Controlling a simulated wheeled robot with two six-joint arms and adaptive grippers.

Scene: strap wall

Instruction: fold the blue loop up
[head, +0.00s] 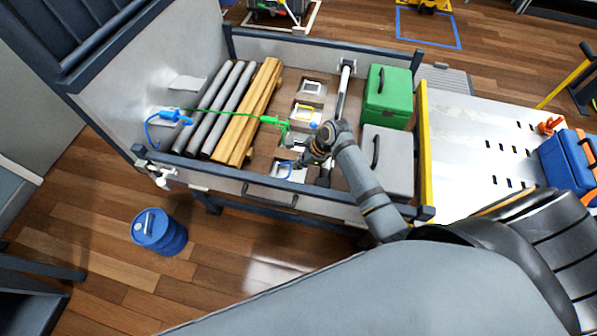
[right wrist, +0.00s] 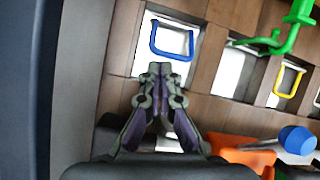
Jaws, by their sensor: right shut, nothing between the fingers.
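The blue loop (right wrist: 172,57) is a squarish blue ring over a pale recessed plate (right wrist: 190,70) in the right wrist view. In the head view it shows at the near edge of the wooden cart bed, partly beside my gripper (head: 283,176). I cannot tell how far it is tilted. My right gripper (right wrist: 160,70) is shut and empty, its fingertips just below the loop in the wrist view. In the head view the right gripper (head: 303,161) is just right of the loop. I cannot tell whether they touch. My left gripper is out of view.
A yellow loop (head: 304,106) sits farther back in the same row. A green hook (head: 282,128) on a green strap is close behind my gripper. Timber (head: 250,118) and grey pipes lie left; a green case (head: 387,98) and grey case (head: 397,146) stand right.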

